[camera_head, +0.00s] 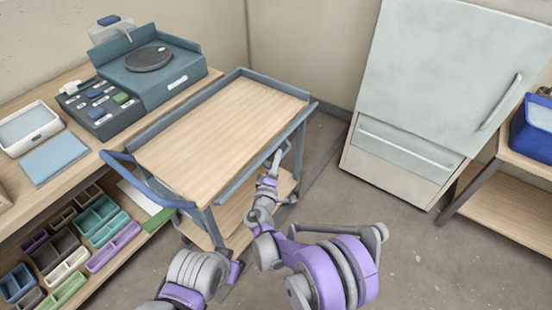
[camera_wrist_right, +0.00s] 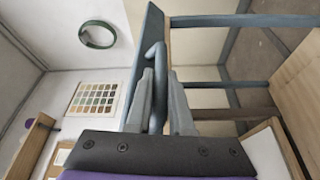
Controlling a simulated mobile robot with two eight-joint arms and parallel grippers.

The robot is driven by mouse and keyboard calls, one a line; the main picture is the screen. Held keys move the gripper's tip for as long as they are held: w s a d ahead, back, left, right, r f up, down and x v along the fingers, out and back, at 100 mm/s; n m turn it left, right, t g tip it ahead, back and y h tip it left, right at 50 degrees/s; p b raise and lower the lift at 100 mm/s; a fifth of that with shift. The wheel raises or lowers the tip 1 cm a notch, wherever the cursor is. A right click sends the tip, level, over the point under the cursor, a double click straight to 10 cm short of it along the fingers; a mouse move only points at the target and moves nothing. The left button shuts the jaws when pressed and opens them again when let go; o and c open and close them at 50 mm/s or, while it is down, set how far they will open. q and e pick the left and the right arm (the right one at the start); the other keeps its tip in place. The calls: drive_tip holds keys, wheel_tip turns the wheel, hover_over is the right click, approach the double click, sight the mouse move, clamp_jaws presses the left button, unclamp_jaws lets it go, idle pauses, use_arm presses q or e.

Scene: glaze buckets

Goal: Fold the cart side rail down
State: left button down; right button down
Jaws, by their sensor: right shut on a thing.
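The cart (camera_head: 220,125) has a pale wooden top with blue-grey edging. Its near-right side rail (camera_head: 240,178) is a blue-grey strip along the edge toward me; its exact fold angle is hard to tell. My right gripper (camera_head: 276,163) is at this rail, past the middle of that side. In the right wrist view the rail (camera_wrist_right: 145,50) runs up from the fingers. My right gripper (camera_wrist_right: 160,105) is shut on the rail's hooked handle (camera_wrist_right: 157,65), which stands between the fingers. My left arm enters at the bottom, but its gripper is not in view.
A workbench (camera_head: 82,160) with a wheel unit (camera_head: 155,75) and open bins below stands left of the cart. A large pale cabinet (camera_head: 440,80) stands at the right, near a shelf with a blue bin (camera_head: 535,125). Bare floor (camera_head: 400,235) lies right of the cart.

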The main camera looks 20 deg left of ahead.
drive_tip(key=shift+w+a+f+m+t+h+b, duration=0.1)
drive_tip(key=shift+f+m+t+h+b, duration=0.55)
drive_tip(key=shift+m, duration=0.95)
drive_tip(key=shift+f+m+t+h+b, duration=0.25)
drive_tip(key=shift+f+m+b, duration=0.4)
drive_tip(key=shift+m, duration=0.95)
drive_tip(key=shift+w+a+f+m+t+h+b, duration=0.1)
drive_tip(key=shift+f+m+t+h+b, duration=0.35)
drive_tip(key=shift+m+b, duration=0.8)
drive_tip(key=shift+r+m+p, duration=0.1)
drive_tip(key=shift+m+p, duration=0.2)
drive_tip(key=shift+m, duration=0.35)
